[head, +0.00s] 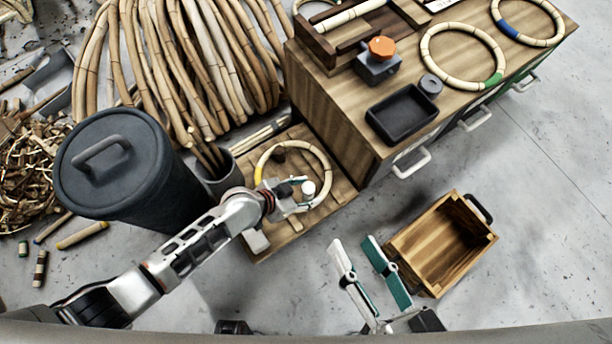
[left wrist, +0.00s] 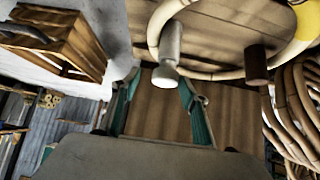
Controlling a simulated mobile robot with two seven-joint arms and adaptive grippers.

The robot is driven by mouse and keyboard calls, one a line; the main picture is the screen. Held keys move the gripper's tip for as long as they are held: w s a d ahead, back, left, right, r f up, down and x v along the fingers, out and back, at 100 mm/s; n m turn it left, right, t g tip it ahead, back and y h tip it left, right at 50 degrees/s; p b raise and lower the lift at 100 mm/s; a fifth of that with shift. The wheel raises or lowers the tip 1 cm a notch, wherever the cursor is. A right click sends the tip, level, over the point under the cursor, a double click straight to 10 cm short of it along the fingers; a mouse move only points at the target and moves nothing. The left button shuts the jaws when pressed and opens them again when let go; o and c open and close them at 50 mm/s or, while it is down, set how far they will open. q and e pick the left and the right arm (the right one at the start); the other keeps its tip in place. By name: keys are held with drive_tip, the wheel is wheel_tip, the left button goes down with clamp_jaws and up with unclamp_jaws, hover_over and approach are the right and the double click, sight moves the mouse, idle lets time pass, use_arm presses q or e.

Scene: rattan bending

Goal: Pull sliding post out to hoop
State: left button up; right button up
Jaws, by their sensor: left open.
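The hoop (head: 322,157) is a pale rattan ring with a yellow band, lying on a low wooden board (head: 341,190). The sliding post (head: 308,188) is pale with a round top and stands near the hoop's rim. In the left wrist view the post (left wrist: 171,47) rises from inside the hoop (left wrist: 153,33); whether they touch is unclear. My left gripper (head: 300,190) is open at the post, its teal fingers (left wrist: 160,105) on either side of the post's top in the picture, with no grip visible. A dark brown peg (left wrist: 256,65) stands inside the hoop. My right gripper (head: 350,242) is open and empty, front centre.
A wooden cabinet (head: 330,110) with hoops and a black tray (head: 402,113) stands right of the board. A dark lidded bin (head: 120,170) stands left, close to my left arm. An open wooden crate (head: 420,232) lies right of my right gripper. Rattan coils rise behind.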

use_arm(q)
drive_tip(key=v, duration=1.2)
idle(0.5)
